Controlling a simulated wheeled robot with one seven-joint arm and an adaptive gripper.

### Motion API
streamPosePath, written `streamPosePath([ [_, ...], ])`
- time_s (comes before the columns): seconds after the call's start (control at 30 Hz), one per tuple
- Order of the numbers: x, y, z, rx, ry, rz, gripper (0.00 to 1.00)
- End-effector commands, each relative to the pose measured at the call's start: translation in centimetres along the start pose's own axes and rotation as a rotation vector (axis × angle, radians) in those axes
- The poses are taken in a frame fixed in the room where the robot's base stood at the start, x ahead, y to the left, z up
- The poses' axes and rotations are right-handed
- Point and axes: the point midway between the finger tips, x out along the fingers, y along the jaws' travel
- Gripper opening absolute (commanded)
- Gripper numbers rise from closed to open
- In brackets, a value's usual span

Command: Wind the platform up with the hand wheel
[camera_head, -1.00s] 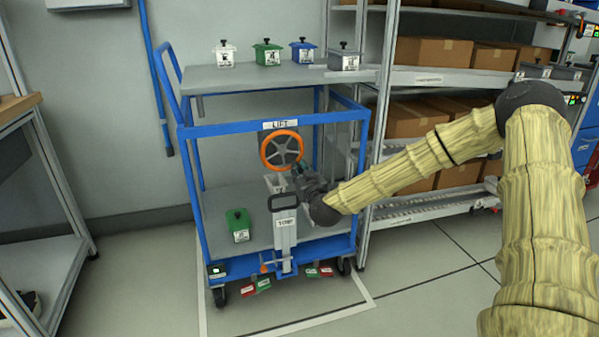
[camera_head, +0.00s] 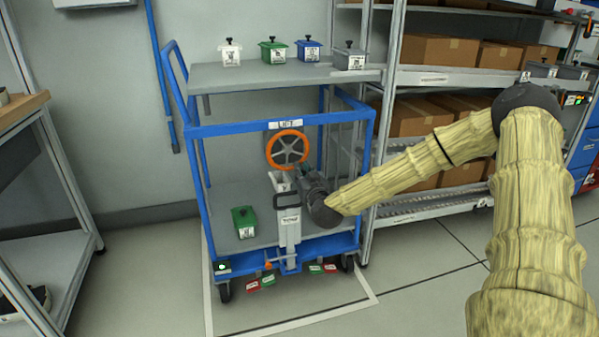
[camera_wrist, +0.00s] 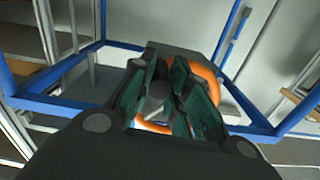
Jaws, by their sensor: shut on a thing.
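The orange-rimmed hand wheel (camera_head: 287,132) is on the front of the blue lift cart, under the LIFT label (camera_head: 285,124). The platform (camera_head: 260,76) is the grey top deck of the cart. My gripper (camera_head: 304,174) is at the lower right of the wheel in the head view. In the wrist view my gripper (camera_wrist: 170,98) has its green-lined fingers around a grey knob or handle (camera_wrist: 166,92), with the orange rim (camera_wrist: 206,75) behind. The fingers hide part of the wheel.
White, green, blue and grey lidded boxes (camera_head: 273,50) stand along the platform. Another green box (camera_head: 245,221) sits on the lower deck. A shelf rack with cartons (camera_head: 437,50) stands close on the right. Open floor (camera_head: 150,270) lies left of the cart.

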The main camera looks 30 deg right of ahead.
Motion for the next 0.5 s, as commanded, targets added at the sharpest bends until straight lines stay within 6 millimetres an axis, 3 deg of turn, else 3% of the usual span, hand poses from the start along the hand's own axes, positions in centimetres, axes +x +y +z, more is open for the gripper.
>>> streamPosePath([
  [0.03,-0.02,-0.24,-0.09,-0.001,0.001,-0.005,0.0],
  [0.07,-0.02,-0.25,-0.09,-0.001,0.001,-0.005,0.23],
  [0.17,-0.03,-0.24,-0.08,-0.001,0.001,-0.005,0.41],
  [0.5,-0.06,0.0,-0.03,-0.001,0.0,0.0,0.41],
])
